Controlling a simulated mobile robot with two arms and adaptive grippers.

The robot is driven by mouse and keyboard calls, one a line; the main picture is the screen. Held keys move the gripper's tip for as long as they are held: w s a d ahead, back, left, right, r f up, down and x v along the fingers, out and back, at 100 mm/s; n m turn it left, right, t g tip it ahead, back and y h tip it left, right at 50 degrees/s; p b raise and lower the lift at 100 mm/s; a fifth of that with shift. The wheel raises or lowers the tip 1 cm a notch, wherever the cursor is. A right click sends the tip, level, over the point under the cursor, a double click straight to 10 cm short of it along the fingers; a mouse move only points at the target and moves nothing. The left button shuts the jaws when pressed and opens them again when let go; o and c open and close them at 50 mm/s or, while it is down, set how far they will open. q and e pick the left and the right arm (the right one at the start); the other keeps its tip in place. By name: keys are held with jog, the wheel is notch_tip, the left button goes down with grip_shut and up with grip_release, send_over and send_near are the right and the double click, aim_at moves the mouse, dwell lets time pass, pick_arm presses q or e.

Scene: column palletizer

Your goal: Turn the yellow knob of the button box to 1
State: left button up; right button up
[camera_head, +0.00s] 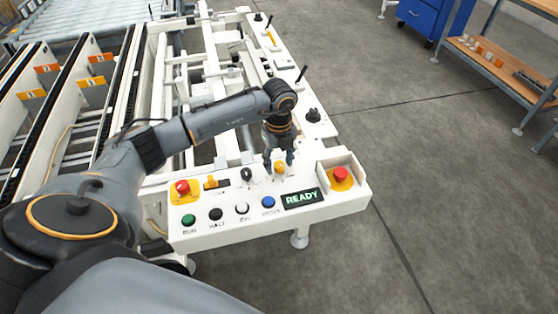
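The white button box (322,211) fills the lower middle of the head view. A yellow knob (280,169) stands on its back row, right of a black knob (247,174). My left gripper (279,160) points down right at the yellow knob, with its fingers apart on either side of the knob's top. I cannot tell whether the fingers touch it. The knob's setting and the small marks around it are too small to read. A second orange-yellow switch (210,181) sits further left on the box. My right gripper is not in view.
The box carries two red emergency buttons (183,187) (341,174), a green button (188,220), black, white and blue buttons, and a display (303,198) reading READY. Conveyor rails and frames (90,90) lie behind and left. The floor at right is clear; a shelf (505,65) stands beyond.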

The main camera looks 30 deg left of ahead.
pick_arm(q)
grip_shut()
jog(key=shift+m, duration=0.3)
jog(key=m+b, duration=0.1)
jog(key=m, duration=0.2)
jog(key=shift+b, duration=0.3)
jog(key=shift+m+b, duration=0.7)
jog(key=shift+m, duration=1.8)
jog(key=shift+o, duration=1.2)
grip_release()
